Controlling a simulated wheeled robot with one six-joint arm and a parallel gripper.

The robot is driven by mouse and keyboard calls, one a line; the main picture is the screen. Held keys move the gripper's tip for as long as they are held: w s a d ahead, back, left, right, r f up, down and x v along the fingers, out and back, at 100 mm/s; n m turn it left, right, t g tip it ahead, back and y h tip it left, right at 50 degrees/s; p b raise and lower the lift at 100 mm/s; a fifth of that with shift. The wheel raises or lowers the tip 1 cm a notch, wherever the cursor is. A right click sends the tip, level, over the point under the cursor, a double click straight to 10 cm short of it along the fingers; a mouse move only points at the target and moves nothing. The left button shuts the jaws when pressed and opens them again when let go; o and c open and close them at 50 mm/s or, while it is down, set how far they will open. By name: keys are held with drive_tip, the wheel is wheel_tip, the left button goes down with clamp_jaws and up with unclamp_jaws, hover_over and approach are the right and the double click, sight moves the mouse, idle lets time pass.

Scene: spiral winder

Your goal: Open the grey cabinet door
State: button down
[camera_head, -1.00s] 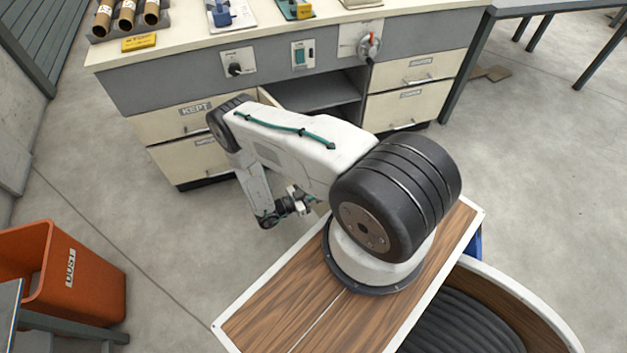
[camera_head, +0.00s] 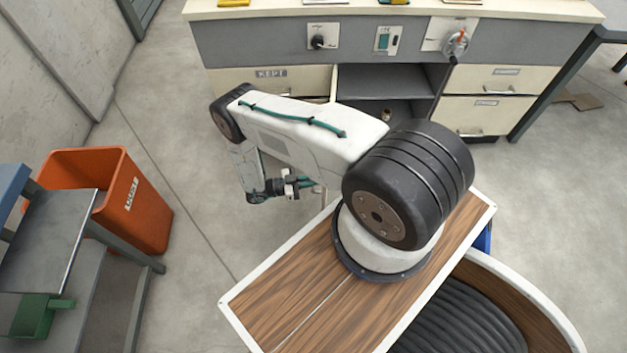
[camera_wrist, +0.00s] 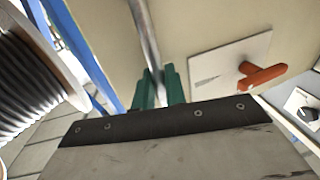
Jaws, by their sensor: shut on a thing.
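In the wrist view my gripper (camera_wrist: 160,86) has its green fingers shut on a metal bar handle (camera_wrist: 146,36). The bar runs along a cream panel (camera_wrist: 105,25), which looks like the face of the door. In the head view my gripper (camera_head: 303,187) is low in front of the bench, left of my base. The cabinet compartment (camera_head: 385,84) in the middle of the bench stands open, dark grey inside. A thin cream edge (camera_head: 333,83) shows at its left side. My arm hides most of the door, so its exact angle cannot be told.
A small jar (camera_head: 386,115) stands in the compartment. Drawers (camera_head: 488,80) flank it on the right. An orange bin (camera_head: 135,205) and a grey shelf cart (camera_head: 60,235) are at the left. Floor between bin and bench is clear. An orange handle (camera_wrist: 262,76) shows beside the bar.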

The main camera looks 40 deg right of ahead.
drive_tip(key=shift+w, duration=0.45)
drive_tip(key=c, duration=1.6)
unclamp_jaws()
drive_tip(key=shift+o, duration=0.2)
drive_tip(key=shift+s+a, duration=0.1)
drive_tip(key=v, duration=0.7)
drive_tip(key=shift+a, duration=0.35)
